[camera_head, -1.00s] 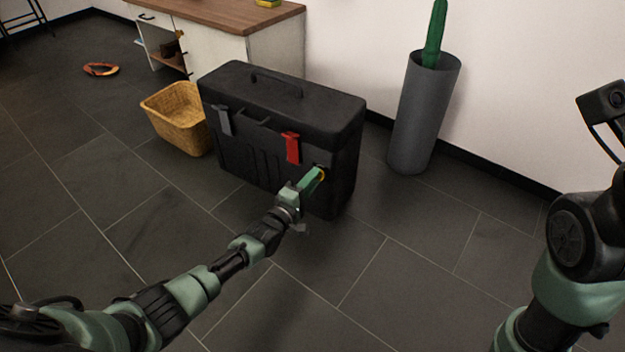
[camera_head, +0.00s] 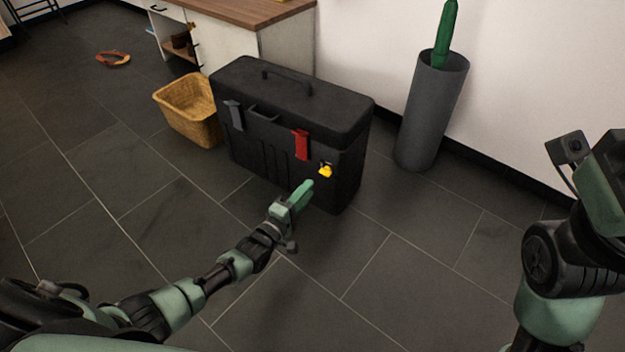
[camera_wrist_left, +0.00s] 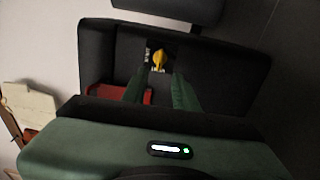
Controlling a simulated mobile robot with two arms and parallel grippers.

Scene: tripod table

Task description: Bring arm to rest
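My left gripper (camera_head: 302,196) is in front of the black toolbox (camera_head: 270,150), a little short of its front face. In the left wrist view, its two green fingers (camera_wrist_left: 161,90) stand apart with nothing between them. A small yellow piece (camera_head: 326,171), perhaps a lock or key, sits on the toolbox front below the red latch (camera_head: 301,145). It also shows beyond the fingertips in the left wrist view (camera_wrist_left: 159,60). My right arm is at the right edge of the head view, but its fingers do not show.
A wicker basket (camera_head: 188,112) stands left of the toolbox, before a wood-topped cabinet (camera_head: 230,45). A grey cylinder (camera_head: 430,115) holding a green cactus-like thing (camera_head: 445,35) stands by the wall. An orange object (camera_head: 113,59) lies far left. The front floor is clear.

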